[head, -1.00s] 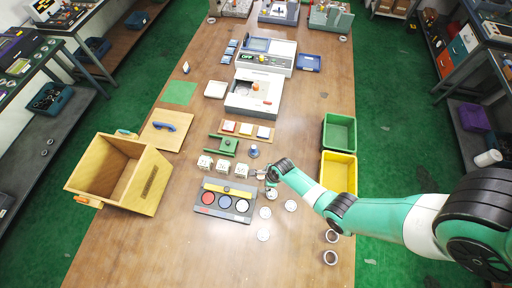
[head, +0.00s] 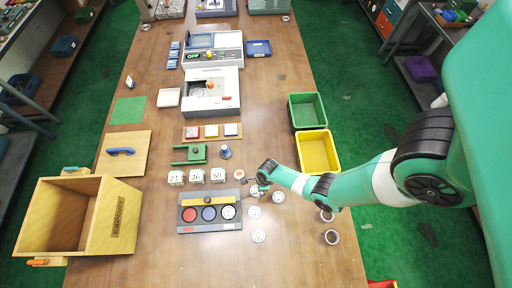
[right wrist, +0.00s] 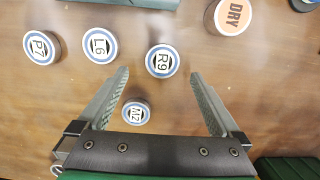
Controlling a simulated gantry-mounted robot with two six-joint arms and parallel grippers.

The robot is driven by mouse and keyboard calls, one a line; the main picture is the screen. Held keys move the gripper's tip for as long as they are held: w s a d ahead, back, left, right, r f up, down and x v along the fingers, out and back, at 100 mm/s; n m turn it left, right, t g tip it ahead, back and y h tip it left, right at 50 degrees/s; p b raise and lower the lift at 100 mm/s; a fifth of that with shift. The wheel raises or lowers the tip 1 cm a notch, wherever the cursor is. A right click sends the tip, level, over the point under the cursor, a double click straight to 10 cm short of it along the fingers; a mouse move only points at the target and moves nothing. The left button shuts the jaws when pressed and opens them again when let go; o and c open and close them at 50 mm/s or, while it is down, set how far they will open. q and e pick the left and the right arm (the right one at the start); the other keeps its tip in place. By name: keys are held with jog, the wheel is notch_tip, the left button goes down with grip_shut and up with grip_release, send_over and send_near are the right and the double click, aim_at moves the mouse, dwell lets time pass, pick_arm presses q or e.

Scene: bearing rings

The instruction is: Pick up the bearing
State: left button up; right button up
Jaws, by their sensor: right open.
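Several round, ring-edged pieces lie flat on the table; which one is the bearing, I cannot tell. In the right wrist view they have blue rims and labels: P7 (right wrist: 42,47), L6 (right wrist: 100,45), R9 (right wrist: 164,61) and M2 (right wrist: 136,112). In the head view, pale discs (head: 258,235) lie right of the grey panel. My left gripper is out of view.
The grey panel (head: 183,228) holds red, blue and white discs. An orange-topped DRY piece (right wrist: 232,16) stands near the discs. Green (head: 308,97) and yellow (head: 334,141) bins stand at the right edge. A wooden box (head: 60,216) is at left. The front table is clear.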

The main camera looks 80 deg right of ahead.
aim_at(256, 190)
jog(key=f+b, duration=0.2)
jog(key=f, duration=0.1)
jog(key=w+f+b, duration=0.1)
jog(key=f, duration=0.1)
jog(key=shift+d+b, duration=0.1)
jog(key=shift+b, duration=0.3)
jog(key=shift+c, duration=0.2)
jog(key=c, duration=1.5)
jog(key=shift+r+p, duration=0.55)
jog(key=shift+r, duration=0.05)
jog(key=shift+c, duration=0.2)
jog(key=r+p, duration=0.2)
jog(key=r, duration=0.1)
jog(key=shift+s+a+r+p, duration=0.2)
jog(key=shift+p, duration=0.1)
jog(key=s+a+r+p, duration=0.7)
jog(key=s+a+r, duration=0.1)
jog(key=a, duration=0.2)
jog(key=shift+s+a+r, duration=0.25)
jog(key=shift+s+a, duration=0.05)
